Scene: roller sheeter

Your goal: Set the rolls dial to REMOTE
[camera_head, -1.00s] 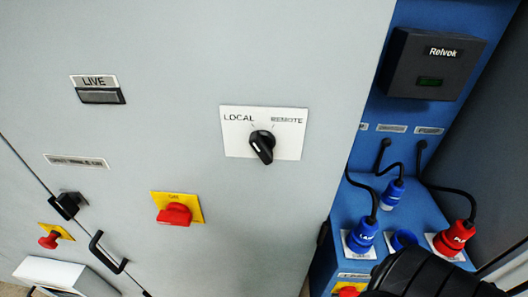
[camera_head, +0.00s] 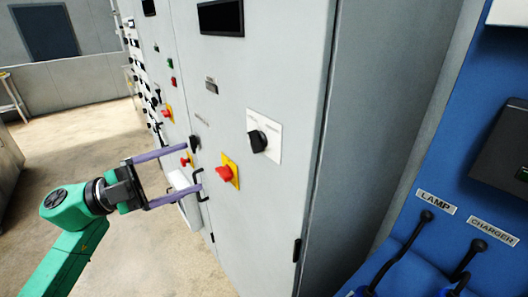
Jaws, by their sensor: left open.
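The rolls dial (camera_head: 257,141) is a black knob on a white plate (camera_head: 277,138) on the grey cabinet front, right of the middle in the head view. The plate's lettering is too small and slanted to read now, and I cannot tell where the knob points. My left gripper (camera_head: 201,166) comes in from the left with two long purple fingers spread wide and nothing between them. It is left of the dial and apart from it, in front of the cabinet. My right gripper is not in view.
A red knob on a yellow plate (camera_head: 227,172) sits left of and below the dial. Black door handles (camera_head: 199,184) are near my left fingertips. A blue panel (camera_head: 443,150) with LAMP and CHARGER cables stands at the right. Open floor (camera_head: 75,130) lies at the left.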

